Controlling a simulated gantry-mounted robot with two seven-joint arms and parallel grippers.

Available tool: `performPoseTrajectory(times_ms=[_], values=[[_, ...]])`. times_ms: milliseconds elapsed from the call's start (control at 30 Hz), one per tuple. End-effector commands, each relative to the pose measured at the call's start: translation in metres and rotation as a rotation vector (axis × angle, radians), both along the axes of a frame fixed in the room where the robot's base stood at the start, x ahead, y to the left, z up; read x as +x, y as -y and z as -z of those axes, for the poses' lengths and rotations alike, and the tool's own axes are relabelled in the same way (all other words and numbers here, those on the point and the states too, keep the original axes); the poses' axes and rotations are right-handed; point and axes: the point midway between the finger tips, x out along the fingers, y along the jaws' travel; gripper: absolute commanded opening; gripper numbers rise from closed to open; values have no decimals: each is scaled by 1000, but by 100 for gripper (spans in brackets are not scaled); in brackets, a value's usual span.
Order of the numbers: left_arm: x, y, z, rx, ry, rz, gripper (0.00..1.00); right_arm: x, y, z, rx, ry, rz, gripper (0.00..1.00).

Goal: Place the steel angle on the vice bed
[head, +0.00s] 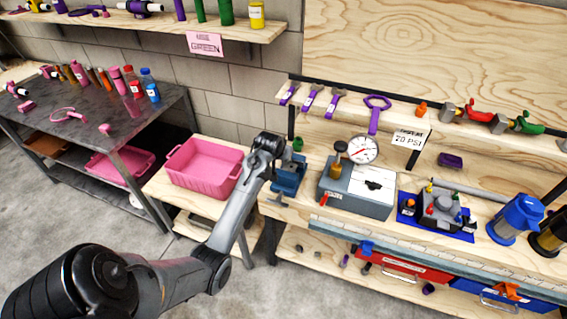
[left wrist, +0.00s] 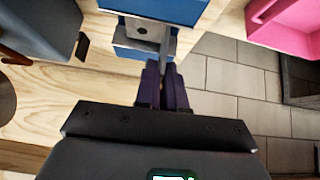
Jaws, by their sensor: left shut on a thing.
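The blue vice (head: 290,176) stands at the left end of the workbench in the head view. In the left wrist view its blue body (left wrist: 150,50) is just ahead of my fingers. My left gripper (left wrist: 165,86), with purple fingers, is shut on a narrow grey piece that looks like the steel angle (left wrist: 168,48). The piece reaches over the vice; I cannot tell whether it touches the bed. In the head view my wrist is beside the vice and hides the fingers. My right gripper is not in view.
A pink bin (head: 204,165) stands on a low table left of the vice. A grey gauge box (head: 356,190) is close on its right. A blue mat (head: 408,212) with a grey fixture lies farther right. A tool shelf runs behind.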

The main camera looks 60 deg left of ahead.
Motion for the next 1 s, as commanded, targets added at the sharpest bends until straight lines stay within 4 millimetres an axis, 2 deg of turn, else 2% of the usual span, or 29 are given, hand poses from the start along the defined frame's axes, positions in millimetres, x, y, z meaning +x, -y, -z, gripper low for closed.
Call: performPoseTrajectory(times_ms=[100,200,700,733,867,1000], values=[[-1,0,20,-1,-2,-1,0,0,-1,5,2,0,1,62],[-1,0,30,-1,-1,0,0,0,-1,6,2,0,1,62],[0,0,36,-1,-1,0,0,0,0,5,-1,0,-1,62],[0,0,36,-1,-1,0,12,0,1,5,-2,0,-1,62],[0,0,36,-1,-1,0,32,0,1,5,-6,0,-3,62],[0,0,36,0,0,0,35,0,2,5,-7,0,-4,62]])
